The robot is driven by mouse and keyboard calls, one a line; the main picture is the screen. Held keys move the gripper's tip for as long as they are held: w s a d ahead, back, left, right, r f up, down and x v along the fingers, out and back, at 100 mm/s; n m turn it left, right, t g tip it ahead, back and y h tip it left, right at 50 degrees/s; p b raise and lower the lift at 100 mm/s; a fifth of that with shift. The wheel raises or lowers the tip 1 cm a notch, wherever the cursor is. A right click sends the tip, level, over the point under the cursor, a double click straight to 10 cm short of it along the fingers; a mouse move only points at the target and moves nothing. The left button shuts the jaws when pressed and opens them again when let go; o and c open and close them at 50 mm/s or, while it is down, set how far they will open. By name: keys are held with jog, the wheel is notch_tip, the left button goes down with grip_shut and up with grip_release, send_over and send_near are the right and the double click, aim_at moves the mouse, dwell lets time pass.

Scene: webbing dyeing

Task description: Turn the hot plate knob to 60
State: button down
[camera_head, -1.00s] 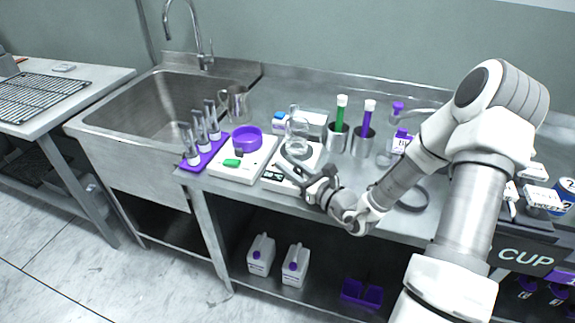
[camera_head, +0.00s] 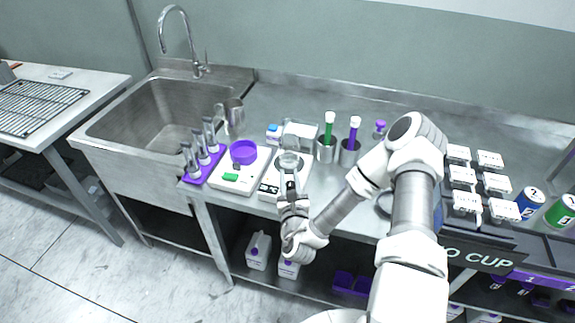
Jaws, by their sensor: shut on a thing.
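The hot plate (camera_head: 302,178) is a white slab on the steel counter, with a small dark marked panel at its front left and a clear glass vessel (camera_head: 288,158) at its back. My gripper (camera_head: 289,182) reaches over its front edge from the near side. It is shut at the front part of the hot plate, where the knob appears to be. The fingers hide the knob, and its setting cannot be read.
To the left stands a white device (camera_head: 226,186) with a purple dish (camera_head: 243,151) and green display. Further left is a purple rack (camera_head: 203,168) with tubes. Metal cups (camera_head: 326,148) stand behind right. The sink (camera_head: 150,110) is at left.

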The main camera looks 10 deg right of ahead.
jog(key=shift+s+d+r+m+g+h+p, duration=0.2)
jog(key=shift+m+h+p, duration=0.55)
jog(key=shift+p, duration=1.05)
jog(key=shift+w+d+r+m+g+h+p, duration=0.1)
jog(key=shift+m+g+h+p, duration=0.25)
jog(key=shift+h+p, duration=1.05)
jog(key=shift+s+d+r+m+g+h+p, duration=0.15)
jog(key=shift+m+h+p, duration=0.5)
jog(key=shift+p, duration=1.5)
jog(key=shift+w+f+p, duration=0.1)
jog(key=shift+f+p, duration=0.05)
jog(key=shift+p, duration=0.4)
jog(key=shift+d+f+m+g+h+p, duration=0.2)
jog(key=shift+m+g+h+p, duration=0.4)
jog(key=shift+p, duration=0.75)
jog(key=c, duration=0.6)
grip_release()
jog(key=shift+a+f, duration=0.1)
